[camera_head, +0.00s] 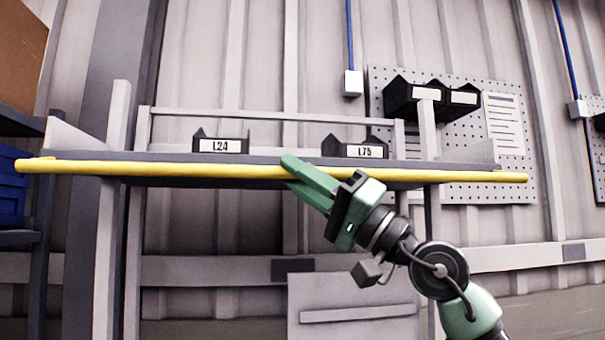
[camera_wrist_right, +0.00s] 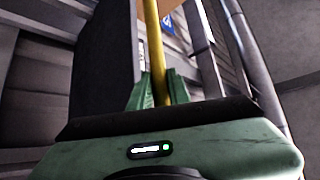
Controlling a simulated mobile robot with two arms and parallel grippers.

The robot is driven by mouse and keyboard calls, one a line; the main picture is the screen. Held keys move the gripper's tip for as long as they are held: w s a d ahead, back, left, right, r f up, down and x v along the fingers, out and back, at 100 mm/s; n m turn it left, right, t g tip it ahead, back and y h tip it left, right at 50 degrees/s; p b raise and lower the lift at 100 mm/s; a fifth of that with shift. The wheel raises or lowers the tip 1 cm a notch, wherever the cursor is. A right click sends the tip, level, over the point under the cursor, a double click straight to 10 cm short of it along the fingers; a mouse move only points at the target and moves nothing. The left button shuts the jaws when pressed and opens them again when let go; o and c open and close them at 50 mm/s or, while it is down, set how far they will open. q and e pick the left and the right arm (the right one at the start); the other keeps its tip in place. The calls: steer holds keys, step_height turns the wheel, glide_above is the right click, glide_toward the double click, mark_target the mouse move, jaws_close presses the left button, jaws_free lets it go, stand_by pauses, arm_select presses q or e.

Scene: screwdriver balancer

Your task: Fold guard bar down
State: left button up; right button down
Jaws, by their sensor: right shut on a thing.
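The yellow guard bar (camera_head: 220,169) runs level along the front edge of the shelf in the head view, from the far left to the right past the shelf end. My right gripper (camera_head: 290,172) is shut on the bar near its middle, with green fingers reaching up from the lower right. In the right wrist view the bar (camera_wrist_right: 154,50) passes between the two green fingers (camera_wrist_right: 158,90). The finger ends are partly hidden behind the bar and shelf edge. My left gripper is not in view.
More black bins (camera_head: 430,97) hang on a pegboard (camera_head: 470,135) at the right. A blue crate (camera_head: 12,190) stands on a rack at the left. Space below the shelf front looks open.

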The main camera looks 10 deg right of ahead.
steer(key=shift+w+f, duration=0.15)
steer(key=shift+w, duration=0.05)
steer(key=c, duration=1.4)
jaws_free()
steer(key=shift+c, duration=0.2)
steer(key=shift+o, duration=0.6)
steer(key=shift+w+f, duration=0.1)
steer(key=shift+w, duration=0.25)
steer(key=shift+s, duration=0.3)
steer(key=shift+r, duration=0.25)
